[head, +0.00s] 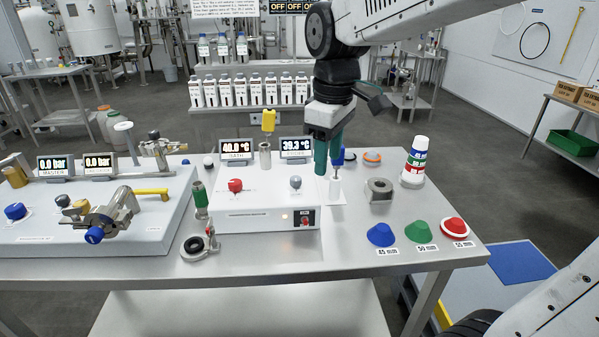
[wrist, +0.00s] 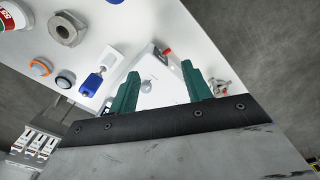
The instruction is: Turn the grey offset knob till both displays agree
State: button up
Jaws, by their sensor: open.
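The grey knob (head: 295,183) stands on the right part of a white control box (head: 265,218); it also shows in the wrist view (wrist: 147,87), close to the left finger in the picture. Behind the box, the left display (head: 237,147) reads 40.0 °C and the right display (head: 296,145) reads 39.3 °C, so they differ. My gripper (head: 328,168) is open and empty, fingers pointing down, to the right of the grey knob in the head view and apart from it. In the wrist view my gripper (wrist: 160,70) has its green fingers spread, the box beyond them.
A red knob (head: 235,186) is on the same box, left of the grey one. A yellow-topped probe (head: 267,123) stands behind it. A small white-and-blue item (head: 336,187) is right of the box, near a metal nut (head: 379,190). Coloured caps line the front right.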

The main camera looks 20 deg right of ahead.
aim_at(296, 178)
jog(key=w+f+n, duration=0.1)
jog(key=w, duration=0.3)
jog(key=w+a+f+n, duration=0.1)
jog(key=w+n, duration=0.1)
jog(key=w, duration=0.2)
jog(key=w+f+n, duration=0.1)
jog(key=w, duration=0.3)
jog(key=shift+w+a+f+n+g, duration=0.1)
jog(key=shift+a+f+n+g, duration=0.1)
jog(key=shift+f+n+g, duration=0.15)
jog(key=shift+w+f, duration=0.15)
jog(key=shift+f, duration=0.1)
notch_tip(296, 178, down, 7)
jog(key=shift+f, duration=0.1)
jog(key=c, duration=1)
